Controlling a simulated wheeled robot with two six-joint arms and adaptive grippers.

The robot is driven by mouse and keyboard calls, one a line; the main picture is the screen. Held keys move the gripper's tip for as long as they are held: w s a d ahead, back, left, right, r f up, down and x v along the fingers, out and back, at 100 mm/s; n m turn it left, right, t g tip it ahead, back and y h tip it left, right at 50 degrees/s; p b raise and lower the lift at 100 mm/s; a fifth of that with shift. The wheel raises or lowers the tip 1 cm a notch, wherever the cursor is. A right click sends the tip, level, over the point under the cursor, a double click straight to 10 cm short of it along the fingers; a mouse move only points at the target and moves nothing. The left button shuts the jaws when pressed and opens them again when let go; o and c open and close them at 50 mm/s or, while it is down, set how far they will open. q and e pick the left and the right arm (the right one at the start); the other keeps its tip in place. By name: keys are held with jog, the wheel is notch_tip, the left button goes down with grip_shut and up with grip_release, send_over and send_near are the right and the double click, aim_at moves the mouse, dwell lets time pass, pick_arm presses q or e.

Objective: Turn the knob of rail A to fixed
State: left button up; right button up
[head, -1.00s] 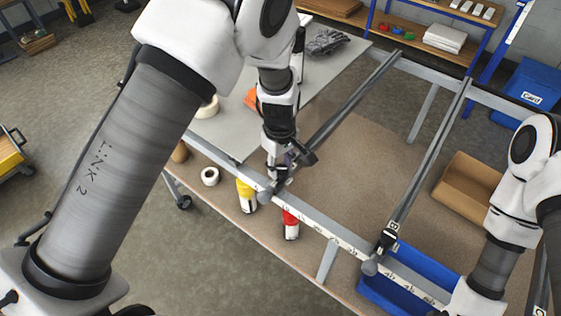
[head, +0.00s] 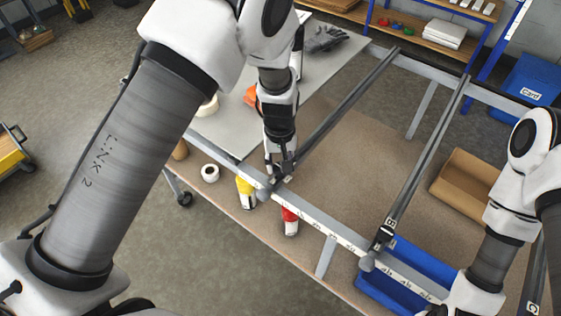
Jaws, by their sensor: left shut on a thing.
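Rail A (head: 340,108) is the dark bar on the left, running from the front bar (head: 318,222) of the grey frame to its back bar. My left gripper (head: 277,178) points down at the front end of rail A and is shut on its knob, which the fingers mostly hide. A rounded grey end piece (head: 264,194) shows just in front of the fingers. The knob's setting cannot be read. Rail B (head: 425,165) lies to the right, with its own front end piece (head: 367,263). My right gripper is not in view; only its arm shows at the right.
A blue bin (head: 395,290) sits under rail B's front end. A cardboard box (head: 467,180) stands at the right. The board inside the frame is mostly clear.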

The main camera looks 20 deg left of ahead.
aim_at(278, 166)
pick_arm(q)
jog(key=shift+s+f, duration=0.2)
jog(key=shift+s, duration=0.05)
jog(key=o, duration=1.1)
jog(key=shift+o, duration=0.2)
jog(key=shift+w+a, duration=0.15)
jog(key=shift+r, duration=0.1)
notch_tip(278, 166, up, 12)
